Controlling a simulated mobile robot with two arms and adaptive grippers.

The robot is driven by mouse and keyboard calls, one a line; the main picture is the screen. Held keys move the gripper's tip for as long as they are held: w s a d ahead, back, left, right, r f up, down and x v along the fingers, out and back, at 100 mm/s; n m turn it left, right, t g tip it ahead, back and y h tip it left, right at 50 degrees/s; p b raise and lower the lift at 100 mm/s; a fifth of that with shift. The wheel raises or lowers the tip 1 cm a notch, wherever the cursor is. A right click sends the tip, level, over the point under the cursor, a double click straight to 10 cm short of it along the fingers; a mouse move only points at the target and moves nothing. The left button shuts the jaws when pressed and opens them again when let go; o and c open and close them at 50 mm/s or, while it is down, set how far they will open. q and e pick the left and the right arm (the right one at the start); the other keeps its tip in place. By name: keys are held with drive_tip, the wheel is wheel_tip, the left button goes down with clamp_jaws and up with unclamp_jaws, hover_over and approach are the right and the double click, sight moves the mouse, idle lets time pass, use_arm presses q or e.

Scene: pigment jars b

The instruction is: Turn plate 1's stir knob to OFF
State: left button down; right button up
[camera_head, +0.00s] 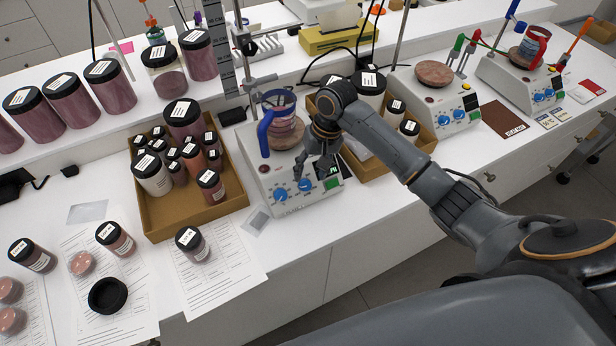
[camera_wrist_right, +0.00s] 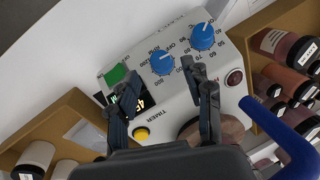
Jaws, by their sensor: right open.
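A white hot plate (camera_head: 270,180) with two blue knobs stands at the middle of the bench. The right-hand blue knob (camera_head: 305,185) is the one nearer the display; it also shows in the wrist view (camera_wrist_right: 162,64), with a scale marked OFF and RPM. The other blue knob (camera_head: 281,195) is beside it, also in the wrist view (camera_wrist_right: 202,37). My right gripper (camera_head: 314,171) is open above the panel. In the wrist view its fingers (camera_wrist_right: 158,78) are spread to either side of the RPM knob, and I see no clear contact. My left gripper is not in view.
A blue clamp (camera_head: 265,134) rises at the plate's left. Cardboard trays with jars flank it, one at left (camera_head: 185,222) and one at right. A yellow button (camera_wrist_right: 141,134) and green switch (camera_wrist_right: 116,74) are near the fingers.

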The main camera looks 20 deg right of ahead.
sight(307, 184)
drive_tip(key=shift+p+x, duration=0.35)
drive_tip(key=shift+x, duration=1.8)
drive_tip(key=shift+c, duration=0.4)
clamp_jaws()
